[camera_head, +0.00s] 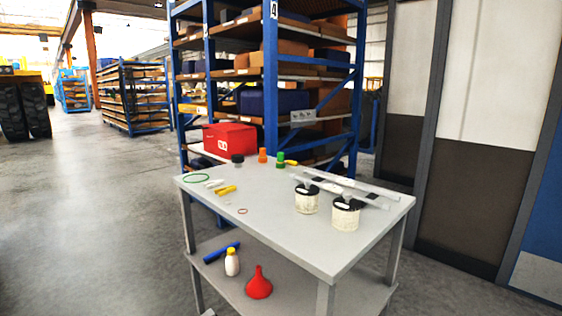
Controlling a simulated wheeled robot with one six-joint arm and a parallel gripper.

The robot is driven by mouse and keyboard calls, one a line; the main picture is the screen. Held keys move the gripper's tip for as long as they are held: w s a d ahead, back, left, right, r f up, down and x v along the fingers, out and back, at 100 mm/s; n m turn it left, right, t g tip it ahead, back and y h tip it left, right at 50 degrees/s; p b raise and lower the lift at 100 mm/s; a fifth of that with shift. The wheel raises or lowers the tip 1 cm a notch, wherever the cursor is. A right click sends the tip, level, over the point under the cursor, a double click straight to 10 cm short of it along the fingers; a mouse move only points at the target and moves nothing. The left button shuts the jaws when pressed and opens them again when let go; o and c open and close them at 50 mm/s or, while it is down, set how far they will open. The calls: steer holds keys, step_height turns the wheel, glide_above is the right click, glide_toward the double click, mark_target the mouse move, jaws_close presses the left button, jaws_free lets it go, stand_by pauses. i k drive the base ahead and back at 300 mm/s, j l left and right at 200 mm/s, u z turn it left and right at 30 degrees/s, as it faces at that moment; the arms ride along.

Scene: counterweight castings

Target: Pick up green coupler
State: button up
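The green coupler (281,160) looks like a small upright green piece on the back part of a grey two-level table (290,236). It stands just right of an orange piece (262,156) of similar shape, with a small gap between them. A thin green ring (197,178) also lies flat near the table's left corner. My gripper does not show in the picture, so I cannot see whether it holds anything. The table stands some distance ahead of me.
Two tubs with black lids (345,214) stand on the right, before long pale tubes (352,185). A red box (229,139) is at the back. A red funnel (259,284) and white bottle (232,262) are on the lower shelf. Blue racking (270,90) rises behind. Floor at left is clear.

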mark_target(280, 156)
steer(key=u, duration=2.85)
steer(key=z, duration=2.9)
steer(key=i+j+z, duration=0.15)
steer(key=i, duration=0.25)
steer(key=j, duration=0.1)
